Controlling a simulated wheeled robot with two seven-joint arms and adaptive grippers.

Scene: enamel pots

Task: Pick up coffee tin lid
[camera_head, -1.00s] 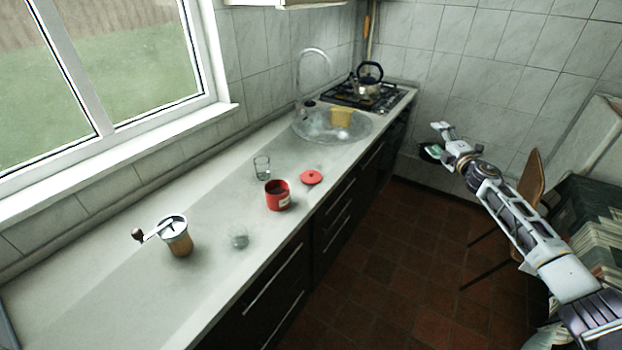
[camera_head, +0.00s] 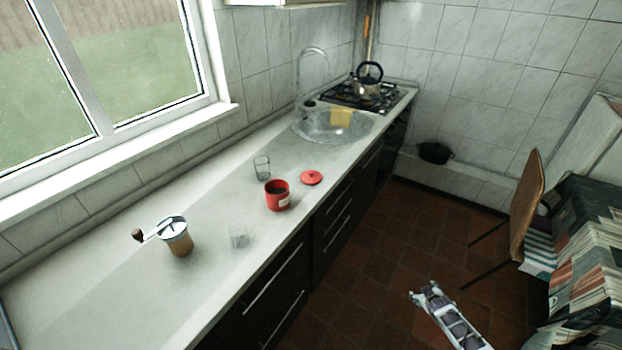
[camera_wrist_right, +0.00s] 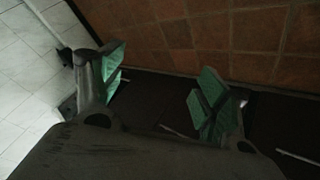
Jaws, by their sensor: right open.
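The coffee tin lid (camera_head: 311,177) is a flat red disc with a small knob. It lies on the counter just right of and behind the open red coffee tin (camera_head: 277,195). My right arm shows at the lower right of the head view, over the floor, well away from the lid; its fingers are not clear there. In the right wrist view my right gripper (camera_wrist_right: 160,92) is open, its green-padded fingers apart with nothing between them. The lid is not in that view. My left gripper is not in view.
A coffee grinder (camera_head: 178,238) and two clear glasses (camera_head: 262,167) (camera_head: 239,237) stand on the counter (camera_head: 130,290) near the tin. The sink (camera_head: 310,125) and the stove with a kettle (camera_head: 367,88) are farther back. A chair (camera_head: 527,205) stands at right.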

